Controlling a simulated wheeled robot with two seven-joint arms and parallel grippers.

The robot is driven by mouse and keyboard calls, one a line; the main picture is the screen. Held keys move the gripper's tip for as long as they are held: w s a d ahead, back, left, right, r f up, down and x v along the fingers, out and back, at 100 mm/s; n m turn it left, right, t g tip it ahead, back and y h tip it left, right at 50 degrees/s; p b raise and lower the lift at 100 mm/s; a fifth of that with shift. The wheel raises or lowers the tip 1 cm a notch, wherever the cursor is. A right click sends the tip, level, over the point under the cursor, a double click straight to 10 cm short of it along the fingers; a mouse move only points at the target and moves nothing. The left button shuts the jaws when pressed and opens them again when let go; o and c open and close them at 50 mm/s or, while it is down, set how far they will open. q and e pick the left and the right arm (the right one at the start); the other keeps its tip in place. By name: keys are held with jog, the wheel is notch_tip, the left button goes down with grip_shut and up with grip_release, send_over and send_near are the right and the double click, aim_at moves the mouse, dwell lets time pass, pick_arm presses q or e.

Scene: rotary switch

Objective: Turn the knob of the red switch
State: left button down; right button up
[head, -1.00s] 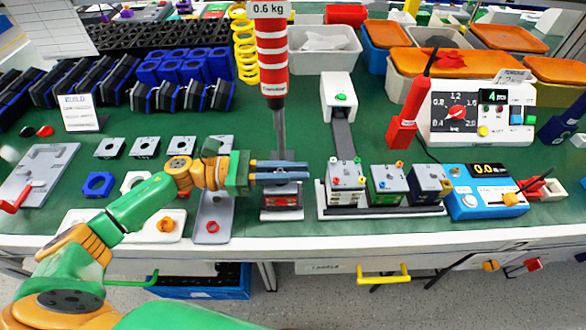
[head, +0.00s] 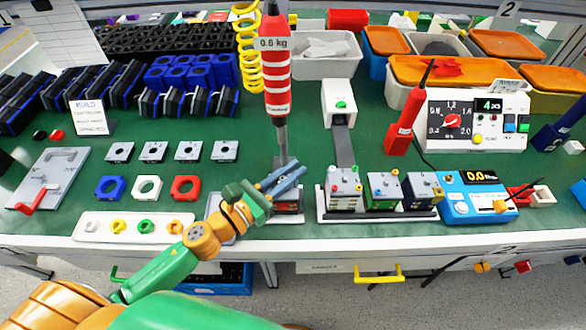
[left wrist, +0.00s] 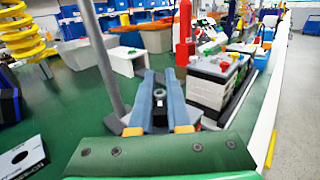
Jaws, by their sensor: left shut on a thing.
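The red switch (head: 288,206) is a grey-topped box with a red front, standing near the front edge of the table. My left gripper (head: 287,176) is above it, with its two blue-grey fingers shut around the knob. In the left wrist view the fingers (left wrist: 160,95) close on either side of a small grey knob with a round centre (left wrist: 159,93). The fingers lie slantwise, pointing to the upper right in the head view. They hide most of the knob and the switch top. My right gripper is not in view.
A red screwdriver tool (head: 276,75) hangs just behind the switch, its shaft close to my fingers. A rack with three finished switches (head: 376,215) stands to the right. A white tray of coloured knobs (head: 104,218) and several rings and plates lie to the left.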

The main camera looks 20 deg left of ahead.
pick_arm(q)
jog(key=n+t+y, duration=0.1)
jog(key=n+y, duration=0.1)
jog(key=shift+a+r+y, duration=0.1)
jog(key=shift+y, duration=0.3)
jog(key=n+y, duration=0.1)
jog(key=y, duration=0.1)
jog(key=n+t+y, duration=0.1)
jog(key=shift+w+a+n+y, duration=0.15)
jog(key=shift+a+n+y, duration=0.15)
jog(key=shift+y, duration=0.1)
jog(key=shift+a+n+y+b, duration=0.15)
jog(key=shift+n+y+b, duration=0.1)
jog(key=shift+n+y, duration=0.8)
jog(key=shift+a+n+y+b, duration=0.25)
jog(key=shift+n+y, duration=0.3)
jog(key=shift+y, duration=0.95)
jog(key=shift+a+n+y+b, duration=0.1)
jog(key=shift+n+y+b, duration=0.2)
jog(key=shift+n+y, duration=0.75)
jog(key=shift+y, duration=0.3)
jog(key=c, duration=0.9)
grip_release()
